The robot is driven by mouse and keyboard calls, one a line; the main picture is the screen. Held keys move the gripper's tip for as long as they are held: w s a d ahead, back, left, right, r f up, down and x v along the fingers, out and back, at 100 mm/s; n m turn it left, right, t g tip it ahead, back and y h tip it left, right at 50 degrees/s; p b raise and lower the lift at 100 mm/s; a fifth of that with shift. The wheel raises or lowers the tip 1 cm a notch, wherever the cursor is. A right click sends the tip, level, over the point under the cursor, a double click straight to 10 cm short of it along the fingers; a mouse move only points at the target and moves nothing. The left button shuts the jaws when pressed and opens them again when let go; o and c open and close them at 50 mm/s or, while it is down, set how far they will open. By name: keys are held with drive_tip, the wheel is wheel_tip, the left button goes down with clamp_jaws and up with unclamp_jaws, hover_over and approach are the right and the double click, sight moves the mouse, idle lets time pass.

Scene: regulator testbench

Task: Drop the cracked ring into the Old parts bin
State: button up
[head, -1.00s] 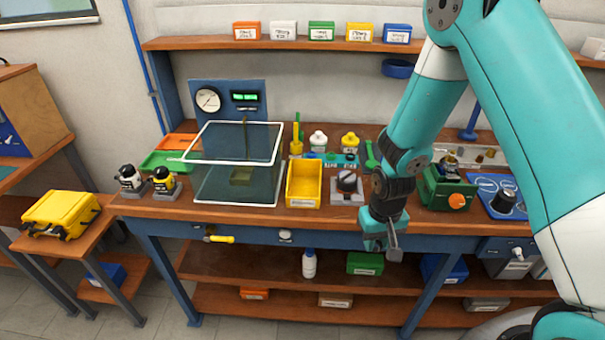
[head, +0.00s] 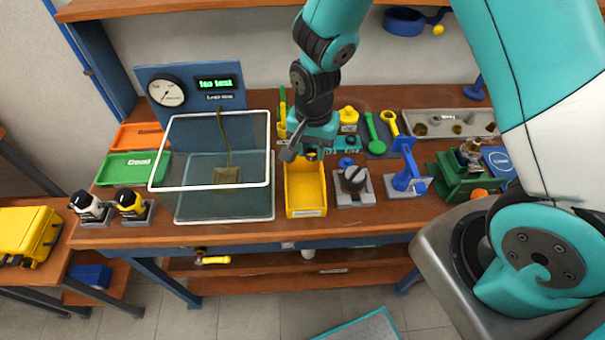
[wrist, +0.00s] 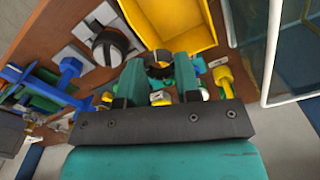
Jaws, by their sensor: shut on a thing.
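The yellow open bin (head: 304,187) stands on the bench, right of the clear-walled tank. Its front label is too small to read. My gripper (head: 309,150) is above the back end of this bin and shut on a small dark ring (head: 312,155). In the wrist view the ring (wrist: 158,62) sits between the two teal fingers of my gripper (wrist: 159,80), with an orange-yellow patch on it. Any crack is too small to tell. The bin also shows at the top of the wrist view (wrist: 203,36), its inside bare where visible.
The tank (head: 270,205) with a white rim stands close left of the bin. A grey block with a dark knob (head: 353,180) and a blue stand (head: 408,170) are to the right. Green and orange trays (head: 130,168) lie far left.

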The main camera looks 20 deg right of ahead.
wheel_tip(320, 180, down, 6)
drive_tip(key=b, duration=0.4)
drive_tip(key=shift+r, duration=0.1)
drive_tip(key=o, duration=0.9)
wheel_tip(320, 180, up, 17)
drive_tip(key=b, duration=0.2)
drive_tip(key=shift+r+b, duration=0.2)
drive_tip(key=shift+b, duration=0.2)
drive_tip(key=s+a+r+n+y, duration=0.1)
drive_tip(key=s+n, duration=0.4)
drive_tip(key=s, duration=0.1)
drive_tip(key=s+a+r+n+y, duration=0.1)
drive_tip(key=s+a+r+n, duration=0.1)
drive_tip(key=s+n, duration=0.3)
drive_tip(key=s+a+r+n+y, duration=0.1)
drive_tip(key=s+r+n+y, duration=0.1)
drive_tip(key=s+n, duration=0.2)
drive_tip(key=shift+s+a+r+n, duration=0.1)
drive_tip(key=shift+s+a+n, duration=0.1)
drive_tip(key=shift+s, duration=0.7)
drive_tip(key=shift+s+a+r+n, duration=0.1)
drive_tip(key=shift+s+n, duration=0.1)
drive_tip(key=shift+s, duration=0.65)
